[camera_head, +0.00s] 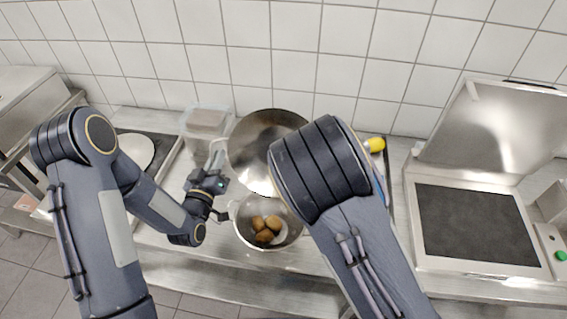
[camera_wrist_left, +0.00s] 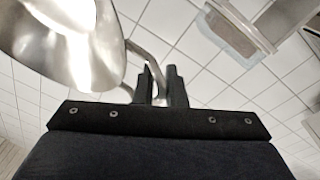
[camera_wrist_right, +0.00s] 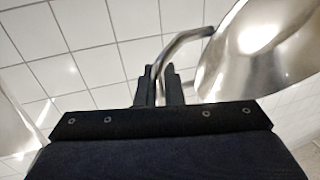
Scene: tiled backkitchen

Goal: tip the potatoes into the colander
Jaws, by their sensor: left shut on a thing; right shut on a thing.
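A big shiny steel pot (camera_head: 255,145) is tipped, its inside facing me and looking empty where it shows. The colander (camera_head: 240,233), a round metal bowl, stands below it on the counter with several brown potatoes (camera_head: 265,236) inside. My left gripper (camera_head: 216,166) is shut on the pot's left handle; the left wrist view shows its fingers (camera_wrist_left: 160,85) on the bent bar. My right gripper is hidden behind my right arm in the head view. The right wrist view shows its fingers (camera_wrist_right: 164,85) shut on the other handle, beside the pot (camera_wrist_right: 255,50).
A clear plastic box (camera_head: 207,120) stands behind my left gripper. A white plate (camera_head: 137,151) lies on a dark surface at the left. A yellow item (camera_head: 374,145) is right of my right arm. A steel appliance with a raised lid (camera_head: 490,125) fills the right.

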